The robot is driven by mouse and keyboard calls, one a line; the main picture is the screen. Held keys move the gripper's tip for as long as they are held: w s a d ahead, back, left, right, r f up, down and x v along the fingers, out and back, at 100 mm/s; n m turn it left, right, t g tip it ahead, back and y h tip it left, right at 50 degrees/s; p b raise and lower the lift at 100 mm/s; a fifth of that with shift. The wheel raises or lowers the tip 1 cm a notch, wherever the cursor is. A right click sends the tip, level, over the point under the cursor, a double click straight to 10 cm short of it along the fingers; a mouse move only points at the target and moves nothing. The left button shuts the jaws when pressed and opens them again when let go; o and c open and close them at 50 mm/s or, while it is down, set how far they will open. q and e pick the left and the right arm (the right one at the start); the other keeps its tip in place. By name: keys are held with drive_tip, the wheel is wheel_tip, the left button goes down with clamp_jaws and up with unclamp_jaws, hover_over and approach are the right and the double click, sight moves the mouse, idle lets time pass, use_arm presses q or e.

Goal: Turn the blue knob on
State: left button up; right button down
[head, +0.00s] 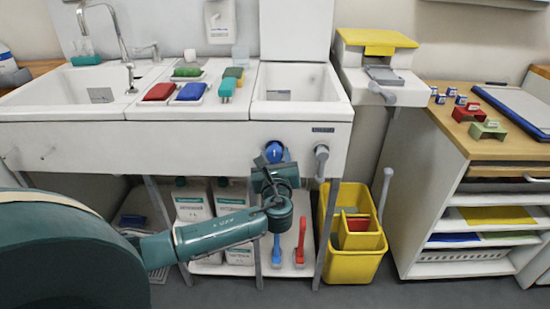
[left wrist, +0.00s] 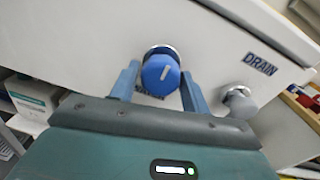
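The blue knob (head: 275,152) is on the front panel of the white sink unit, below the right basin. In the left wrist view the blue knob (left wrist: 161,74) has a pale pointer line, tilted slightly right of upright, and a label partly hidden beneath it. My left gripper (head: 274,172) is just in front of the knob. In the left wrist view its two blue fingers (left wrist: 160,80) are apart, one on each side of the knob, with a gap visible on both sides. My right gripper is not in view.
A grey drain knob (left wrist: 239,102), labelled DRAIN, is right of the blue knob; a grey pipe (head: 321,160) shows there in the head view. Below are white containers (head: 193,203), a red-handled brush (head: 300,243) and a yellow bucket (head: 355,262). A wooden-topped cabinet (head: 455,125) stands right.

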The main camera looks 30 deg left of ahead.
use_arm(q)
drive_tip(key=c, duration=0.6)
